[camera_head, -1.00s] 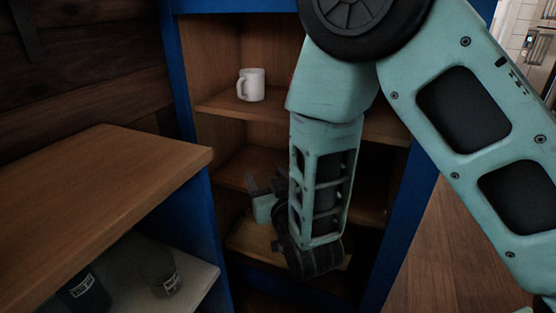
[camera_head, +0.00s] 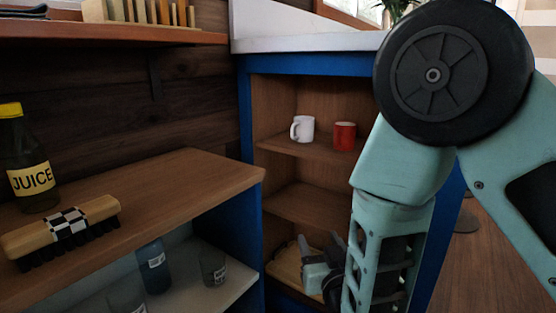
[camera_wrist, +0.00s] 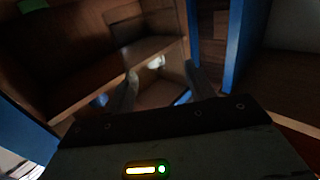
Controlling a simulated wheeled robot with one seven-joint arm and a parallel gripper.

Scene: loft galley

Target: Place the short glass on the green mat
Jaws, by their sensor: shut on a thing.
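My gripper (camera_head: 322,278) is low in front of the blue-framed shelf unit, partly hidden by my arm in the head view. In the wrist view its two fingers (camera_wrist: 162,88) stand apart around a faint, clear thing that looks like the short glass (camera_wrist: 156,64); its outline is hard to make out in the dark. A small green patch (camera_wrist: 33,5) at the top left edge of the wrist view may be the green mat. I see no green mat in the head view.
The shelf unit holds a white mug (camera_head: 303,129), a red mug (camera_head: 344,136) and a wooden tray (camera_head: 284,266) low down. Left, a counter (camera_head: 170,190) carries a juice bottle (camera_head: 28,165) and brush (camera_head: 65,228). Below stand a blue labelled container (camera_head: 153,268) and a labelled glass (camera_head: 213,266).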

